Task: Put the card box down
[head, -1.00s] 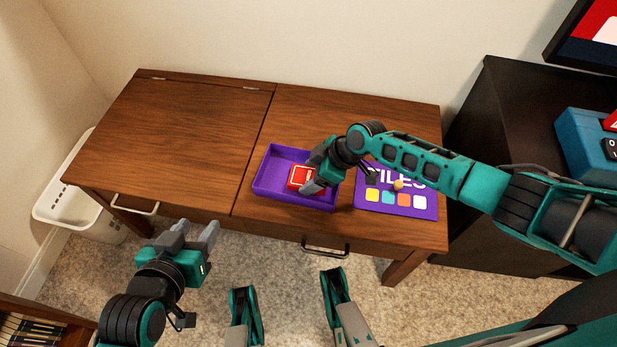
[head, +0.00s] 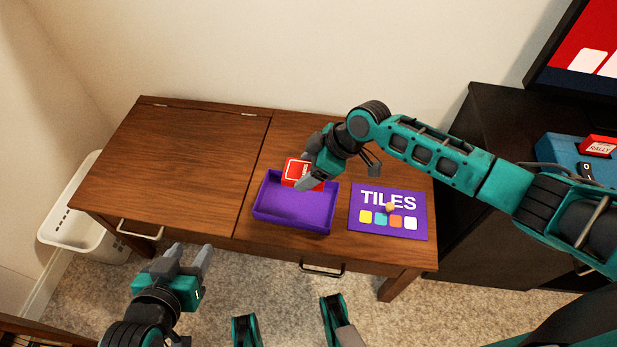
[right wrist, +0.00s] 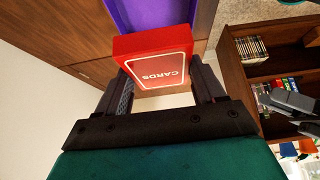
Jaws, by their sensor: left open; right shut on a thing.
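The red card box (head: 296,172) is held over the back edge of the purple tray (head: 293,212) on the desk. My right gripper (head: 307,172) is shut on it. In the right wrist view the card box (right wrist: 158,62), lettered CARDS, sits between the two fingers of my right gripper (right wrist: 160,88), with part of the purple tray (right wrist: 152,14) beyond it. The tray's visible floor is empty. My left gripper (head: 190,258) is open and empty, in front of the desk's front edge and away from the box.
A purple TILES box lid (head: 390,222) with a small yellowish piece (head: 390,206) on it lies right of the tray. The desk's left half (head: 175,165) is bare. A white basket (head: 85,222) stands at the left. A dark cabinet (head: 490,130) stands right.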

